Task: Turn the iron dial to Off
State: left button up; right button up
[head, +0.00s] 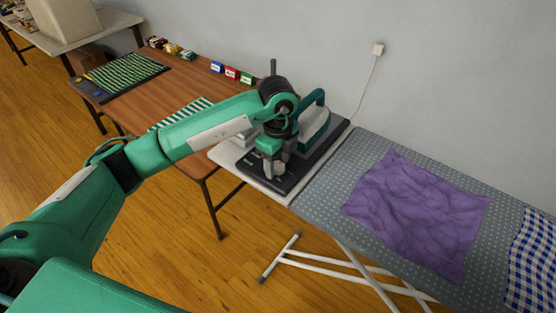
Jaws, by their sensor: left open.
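The iron (315,122), pale with a teal handle, sits on a dark base (291,183) at the left end of the ironing board. A small grey round knob (279,169), which looks like the dial, stands on the front part of this base. My left gripper (273,163) points down right at the knob, its fingers open. I cannot tell whether the fingers touch the knob. The dial's marks are too small to read, so its setting is unclear. My left wrist hides part of the iron and base. My right gripper is not in view.
A purple crumpled cloth (417,212) and a blue checked cloth (534,262) lie on the dotted ironing board (330,190). A brown table (140,98) on the left holds a green-striped board (124,72) and small coloured boxes (231,72). A cord runs to a wall socket (377,49).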

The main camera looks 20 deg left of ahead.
aim_at(278, 164)
pick_arm(q)
notch_tip(278, 164, up, 14)
jog(key=shift+b, duration=0.45)
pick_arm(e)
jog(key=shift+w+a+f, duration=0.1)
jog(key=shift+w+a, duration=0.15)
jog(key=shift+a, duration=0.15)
pick_arm(q)
jog(key=shift+f, duration=0.1)
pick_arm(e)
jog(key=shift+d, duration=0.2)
